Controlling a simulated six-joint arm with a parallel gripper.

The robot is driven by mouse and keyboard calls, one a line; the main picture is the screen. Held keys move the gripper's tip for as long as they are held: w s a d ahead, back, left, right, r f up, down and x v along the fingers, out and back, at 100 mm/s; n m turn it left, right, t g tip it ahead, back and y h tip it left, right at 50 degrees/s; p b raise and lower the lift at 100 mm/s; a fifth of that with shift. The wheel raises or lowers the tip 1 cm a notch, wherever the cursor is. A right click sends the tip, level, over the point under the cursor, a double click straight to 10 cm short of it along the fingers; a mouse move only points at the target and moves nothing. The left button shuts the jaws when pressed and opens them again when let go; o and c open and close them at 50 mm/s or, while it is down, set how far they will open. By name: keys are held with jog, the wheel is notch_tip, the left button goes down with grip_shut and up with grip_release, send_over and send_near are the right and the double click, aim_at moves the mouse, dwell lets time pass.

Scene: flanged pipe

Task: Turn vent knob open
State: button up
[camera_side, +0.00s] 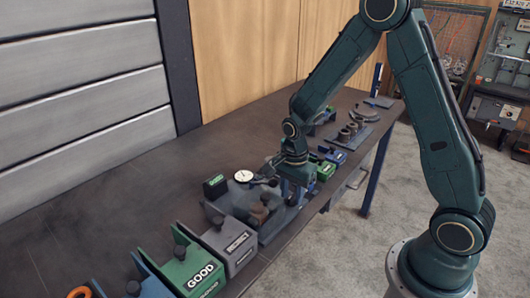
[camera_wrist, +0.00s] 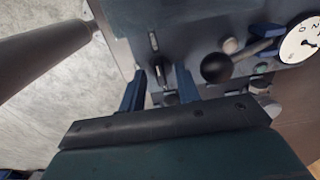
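My gripper (camera_wrist: 160,88) shows in the wrist view with its two blue fingers apart. A small dark part (camera_wrist: 164,74), possibly the vent knob, lies between the fingertips with gaps beside it; I cannot tell whether either finger touches it. Just right of the fingers is a black ball knob (camera_wrist: 215,68) near a grey lever. A white dial gauge (camera_wrist: 302,40) is at the upper right; it also shows in the side view (camera_side: 243,176). In the side view my gripper (camera_side: 294,190) points down at the fixture (camera_side: 270,226) near the table's front edge, and hides the part beneath it.
A grey bin (camera_side: 232,245) and a green GOOD bin (camera_side: 190,268) stand at the front. Green and blue blocks (camera_side: 326,170) and several round parts stand beyond my gripper. The table's left side (camera_side: 110,200) is clear; its edge drops to the floor at right.

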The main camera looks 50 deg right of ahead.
grip_shut()
jog(key=shift+n, duration=0.4)
jog(key=n, duration=0.7)
jog(key=shift+n, duration=0.4)
jog(key=n, duration=0.4)
jog(key=shift+n, duration=0.3)
jog(key=n, duration=0.4)
jog(key=shift+n, duration=0.4)
